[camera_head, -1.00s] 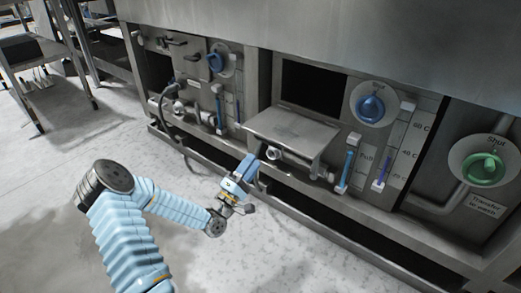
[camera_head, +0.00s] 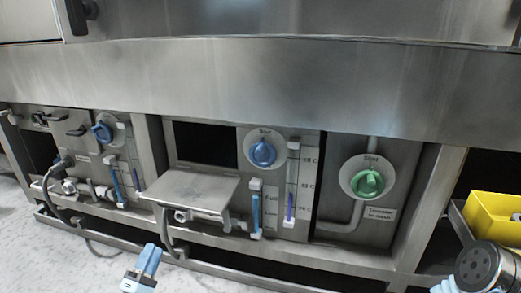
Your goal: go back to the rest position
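My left gripper (camera_head: 149,259) shows at the bottom edge, left of centre, in the head view. Its two light blue fingers point up and lie close together, with nothing seen between them. It is in front of and below the washer's open metal flap (camera_head: 195,190), apart from it.
The steel washer front spans the view, with a blue knob (camera_head: 262,153), a green knob (camera_head: 368,184) marked Shut, and blue level tubes. A yellow bin (camera_head: 492,216) stands at the right. A low rail (camera_head: 260,274) runs along the bottom. Grey floor is clear at lower left.

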